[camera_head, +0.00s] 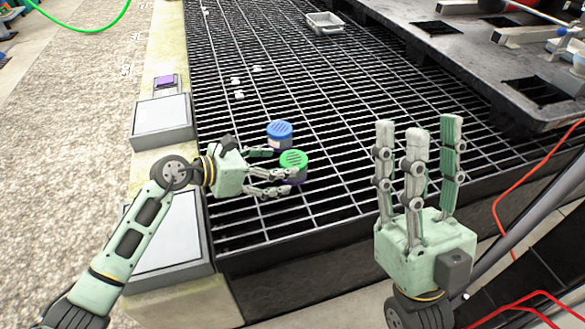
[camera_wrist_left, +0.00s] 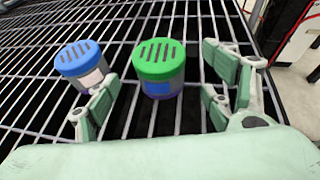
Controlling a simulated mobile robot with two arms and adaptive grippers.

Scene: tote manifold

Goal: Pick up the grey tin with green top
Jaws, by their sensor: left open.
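The grey tin with green top (camera_head: 293,161) stands upright on the black grating, near its front left part. In the left wrist view the tin (camera_wrist_left: 160,70) shows a slotted green lid and a blue label on its body. My left gripper (camera_head: 275,170) is open, with its fingers on either side of the tin. In the left wrist view the tin stands between the left gripper's spread fingers (camera_wrist_left: 160,98), with gaps visible on both sides. My right gripper (camera_head: 420,130) points upward at the right, fingers apart and empty.
A tin with a blue top (camera_head: 280,133) stands just behind the green one, close to a left finger; it also shows in the left wrist view (camera_wrist_left: 82,62). A grey tray (camera_head: 324,23) and small white pieces (camera_head: 239,95) lie farther back. A dark pallet (camera_head: 470,60) is at the right.

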